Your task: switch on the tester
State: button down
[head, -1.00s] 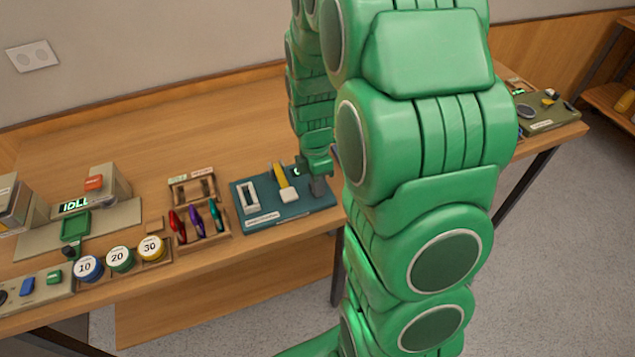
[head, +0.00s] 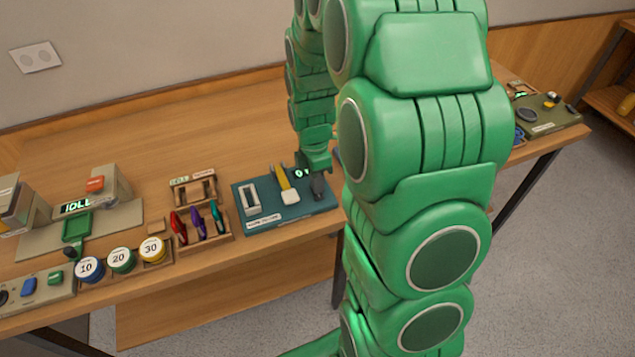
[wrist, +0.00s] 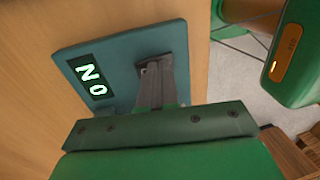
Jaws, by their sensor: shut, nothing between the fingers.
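The tester is a teal board (head: 268,216) on the wooden bench, with a white slotted block (head: 250,198), a yellow-handled lever with a pale end (head: 285,184) and a small display. The display (wrist: 89,82) is lit and reads ON, turned sideways, in the wrist view; in the head view (head: 299,174) it is partly hidden. My gripper (head: 318,190) points down over the board's right end. In the wrist view its grey fingers (wrist: 155,70) are together, with nothing held. They cover most of a small dark part on the board; I cannot tell whether they touch it.
Left of the board stands a rack (head: 204,233) of red, purple and teal tools. Further left are numbered round pots (head: 121,259) and a scale-like device (head: 76,208). Another olive device (head: 548,117) sits at the bench's right end. My arm hides the bench between.

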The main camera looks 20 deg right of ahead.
aim_at(320, 198)
jog(key=shift+r, duration=0.1)
notch_tip(320, 198, up, 14)
jog(key=s, duration=0.2)
dwell(0.5)
jog(key=shift+s+f, duration=0.1)
jog(key=shift+f, duration=0.1)
jog(key=s+a+r+m, duration=0.2)
jog(key=s+a+m, duration=0.1)
jog(key=s+m, duration=0.6)
jog(key=s+a+r+m, duration=0.1)
jog(key=s+a+m, duration=0.2)
jog(key=s+m, duration=0.6)
jog(key=shift+s+a+r, duration=0.2)
jog(key=shift+s+r, duration=0.15)
jog(key=shift+s, duration=2.9)
